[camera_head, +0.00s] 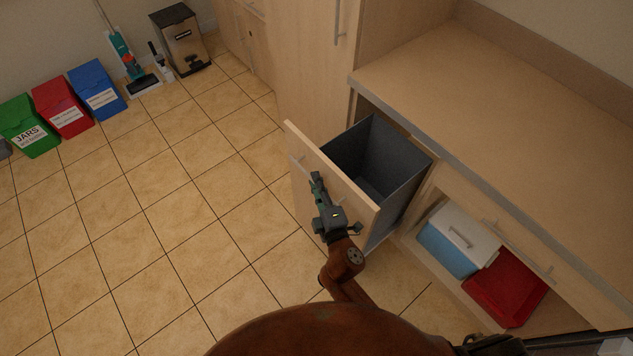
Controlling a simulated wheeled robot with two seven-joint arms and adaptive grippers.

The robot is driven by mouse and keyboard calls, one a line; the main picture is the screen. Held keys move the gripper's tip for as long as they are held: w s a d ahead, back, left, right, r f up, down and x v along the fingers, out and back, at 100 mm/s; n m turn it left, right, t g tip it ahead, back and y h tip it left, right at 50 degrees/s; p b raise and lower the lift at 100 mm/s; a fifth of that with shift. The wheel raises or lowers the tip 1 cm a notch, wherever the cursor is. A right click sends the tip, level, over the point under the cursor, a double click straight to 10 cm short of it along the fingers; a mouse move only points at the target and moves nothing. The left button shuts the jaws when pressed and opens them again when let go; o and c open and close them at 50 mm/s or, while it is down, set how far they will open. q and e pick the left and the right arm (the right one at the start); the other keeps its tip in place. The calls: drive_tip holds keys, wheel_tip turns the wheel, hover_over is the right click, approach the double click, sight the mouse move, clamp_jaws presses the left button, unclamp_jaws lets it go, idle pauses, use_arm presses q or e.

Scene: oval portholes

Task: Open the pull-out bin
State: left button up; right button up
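The pull-out bin stands out from under the counter in the camera_head view. Its pale wooden front panel (341,184) is clear of the cabinet, and the dark grey bin (350,153) behind it is open at the top and looks empty. My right gripper (320,190) is at the outer face, over the middle of the handle. It hides part of the handle, and I cannot tell whether its fingers are closed on it. My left gripper is not in view.
A counter (500,100) runs along the right. Below it, an open compartment holds a blue-and-white cooler (455,243) and a red container (503,288). Green (27,127), red (62,108) and blue (97,90) bins stand far left. The tiled floor (150,220) left of the panel is clear.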

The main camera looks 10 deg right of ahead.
drive_tip(key=shift+o, duration=0.8)
drive_tip(key=shift+s, duration=0.15)
drive_tip(key=s+d, duration=0.1)
drive_tip(key=s, duration=1)
drive_tip(key=shift+s+r, duration=0.3)
drive_tip(key=shift+r, duration=0.15)
